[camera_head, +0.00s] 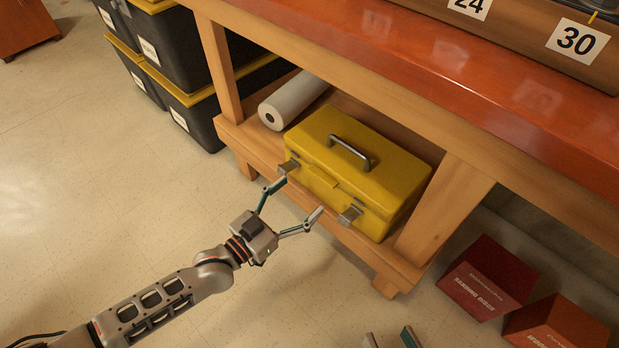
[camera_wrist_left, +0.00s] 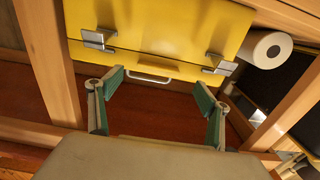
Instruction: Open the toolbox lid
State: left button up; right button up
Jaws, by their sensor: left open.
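The yellow toolbox (camera_head: 405,190) sits on the low wooden shelf under the bench, its lid (camera_head: 375,150) shut. A grey handle (camera_head: 349,153) stands on the lid. Two grey latches, one left (camera_head: 289,166) and one right (camera_head: 350,214), stick out from the front; I cannot tell if they are undone. My left gripper (camera_head: 298,199) is open and empty before the toolbox front, between the latches. The left wrist view shows the toolbox front (camera_wrist_left: 155,22) and handle (camera_wrist_left: 150,77) beyond the open fingers (camera_wrist_left: 160,90). My right gripper (camera_head: 390,339) shows only its fingertips, spread apart at the bottom edge.
A white paper roll (camera_head: 297,98) lies left of the toolbox on the shelf (camera_head: 240,140). A wooden post (camera_head: 442,215) stands close on its right. Black bins with yellow lids (camera_head: 180,50) stand at upper left. Red boxes (camera_head: 487,278) sit at lower right. The left floor is clear.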

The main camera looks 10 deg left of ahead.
aim_at(326, 175)
pick_arm(q)
jog(key=b+x, duration=0.1)
jog(key=x, duration=0.5)
jog(key=shift+d+f, duration=0.1)
jog(key=shift+w+d+b, duration=0.35)
jog(key=shift+w+d, duration=0.05)
jog(key=shift+w, duration=0.1)
pick_arm(e)
jog(key=shift+s+a+f+m, duration=0.15)
jog(key=shift+s+a+m, duration=0.05)
jog(key=shift+a+m, duration=0.35)
jog(key=shift+s+a+f+m, duration=0.1)
jog(key=shift+s+a+m, duration=0.1)
jog(key=shift+a+m, duration=0.35)
